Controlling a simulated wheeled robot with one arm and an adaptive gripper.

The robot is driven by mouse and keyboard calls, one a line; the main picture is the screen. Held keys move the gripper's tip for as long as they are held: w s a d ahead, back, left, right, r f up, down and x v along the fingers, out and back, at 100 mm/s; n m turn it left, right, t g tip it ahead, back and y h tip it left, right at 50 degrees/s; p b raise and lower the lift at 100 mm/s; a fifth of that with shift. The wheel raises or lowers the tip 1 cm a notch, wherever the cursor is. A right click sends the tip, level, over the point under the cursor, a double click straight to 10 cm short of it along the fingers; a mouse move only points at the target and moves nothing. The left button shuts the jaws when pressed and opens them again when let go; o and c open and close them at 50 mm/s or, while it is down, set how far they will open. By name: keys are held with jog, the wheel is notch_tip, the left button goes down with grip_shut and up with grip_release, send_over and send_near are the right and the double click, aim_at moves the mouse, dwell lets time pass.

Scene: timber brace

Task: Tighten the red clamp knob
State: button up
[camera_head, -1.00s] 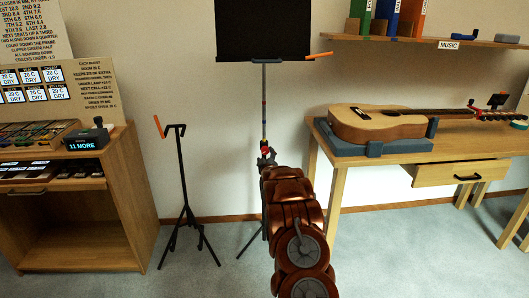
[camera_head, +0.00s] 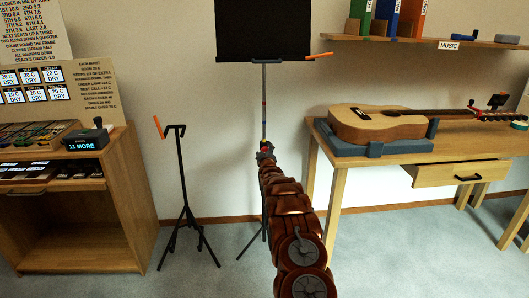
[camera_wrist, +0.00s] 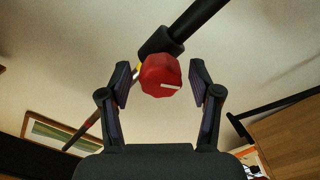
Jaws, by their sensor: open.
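The red clamp knob (camera_wrist: 160,76) shows in the wrist view with a white mark on its face. It sits on a dark collar (camera_wrist: 162,43) around the slanted-looking pole of the music stand. My gripper (camera_wrist: 160,80) is open, with one finger on each side of the knob and a visible gap to each. In the head view my gripper (camera_head: 265,152) is at the stand's pole (camera_head: 264,100), below the black music desk (camera_head: 264,30). My arm and gripper mostly hide the knob there.
A small black stand (camera_head: 181,180) stands left of my arm. A wooden cabinet (camera_head: 130,190) is at the left. A workbench (camera_head: 460,150) with a guitar (camera_head: 385,124) is at the right. An orange-tipped rod (camera_head: 318,56) sticks out beside the music desk.

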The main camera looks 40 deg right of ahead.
jog(key=shift+w+d+f, duration=0.1)
dwell(0.3)
jog(key=c, duration=1.1)
jog(key=shift+c, duration=0.2)
